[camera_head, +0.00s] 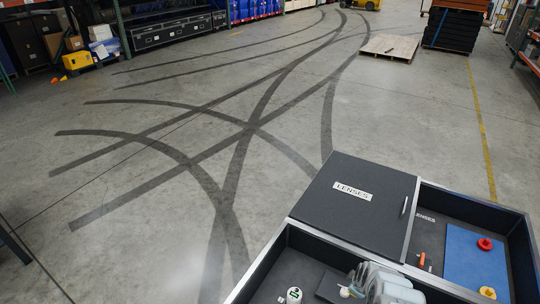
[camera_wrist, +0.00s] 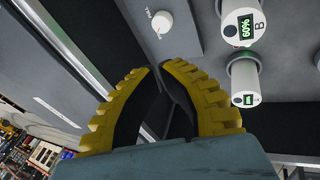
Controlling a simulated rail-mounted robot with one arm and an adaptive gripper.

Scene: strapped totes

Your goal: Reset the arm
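My gripper (camera_wrist: 159,67) shows in the wrist view, with yellow ribbed backs and black inner faces. Its fingertips come together with almost no gap, and I see nothing held between them. Part of my grey arm shows at the bottom of the head view, over the open tote; the fingertips do not show there. The black tote (camera_head: 277,260) has a closed lid section (camera_head: 352,207) labelled LENSES behind the front compartment.
White cylinders with green displays (camera_wrist: 238,22) (camera_wrist: 244,82) and a white knob-like piece (camera_wrist: 159,22) appear beyond my fingers. The right compartment holds a blue panel (camera_head: 468,258), a red ring (camera_head: 484,244) and a yellow piece (camera_head: 487,292). Open floor (camera_head: 130,230) lies left; a pallet (camera_head: 389,47) stands far back.

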